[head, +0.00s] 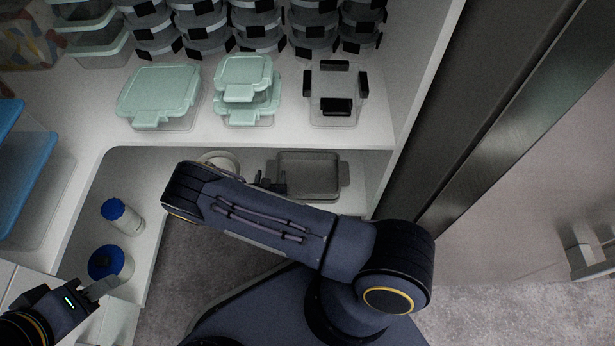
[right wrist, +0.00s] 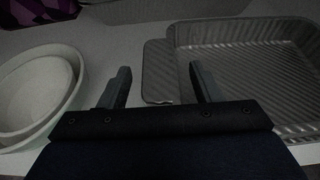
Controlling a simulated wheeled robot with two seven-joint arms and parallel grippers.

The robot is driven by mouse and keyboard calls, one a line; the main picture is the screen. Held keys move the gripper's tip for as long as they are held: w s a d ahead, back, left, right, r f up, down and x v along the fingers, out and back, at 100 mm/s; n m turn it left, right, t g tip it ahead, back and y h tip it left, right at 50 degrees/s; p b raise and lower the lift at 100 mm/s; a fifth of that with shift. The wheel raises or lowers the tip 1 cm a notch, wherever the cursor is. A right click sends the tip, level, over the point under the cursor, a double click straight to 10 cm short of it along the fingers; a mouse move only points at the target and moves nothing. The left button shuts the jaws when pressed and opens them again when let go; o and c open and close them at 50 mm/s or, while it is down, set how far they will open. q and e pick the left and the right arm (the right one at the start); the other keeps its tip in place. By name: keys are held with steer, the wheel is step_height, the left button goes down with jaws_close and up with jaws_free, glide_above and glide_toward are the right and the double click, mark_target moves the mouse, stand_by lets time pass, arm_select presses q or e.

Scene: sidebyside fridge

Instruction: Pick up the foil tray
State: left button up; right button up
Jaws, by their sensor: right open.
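The foil tray (head: 312,172) is a grey, shallow rectangular tray with a tab at each end, on the lower shelf. In the right wrist view the foil tray (right wrist: 250,62) shows a ribbed floor and its left tab. My right gripper (head: 268,182) is at the tray's left end, partly hidden by my arm in the head view. In the right wrist view my right gripper (right wrist: 161,82) is open, its fingers apart on either side of the tab, nothing held. My left gripper (head: 100,290) is at the lower left, away from the tray; its jaw opening is unclear.
White bowls (right wrist: 42,90) stand left of the tray. Green-lidded containers (head: 160,92) and a clear black-clipped container (head: 335,95) are on the shelf above. Blue-capped bottles (head: 122,217) stand at the left. The fridge wall (head: 425,90) bounds the right side.

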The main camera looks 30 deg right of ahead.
steer(key=c, duration=1.1)
steer(key=shift+o, duration=0.2)
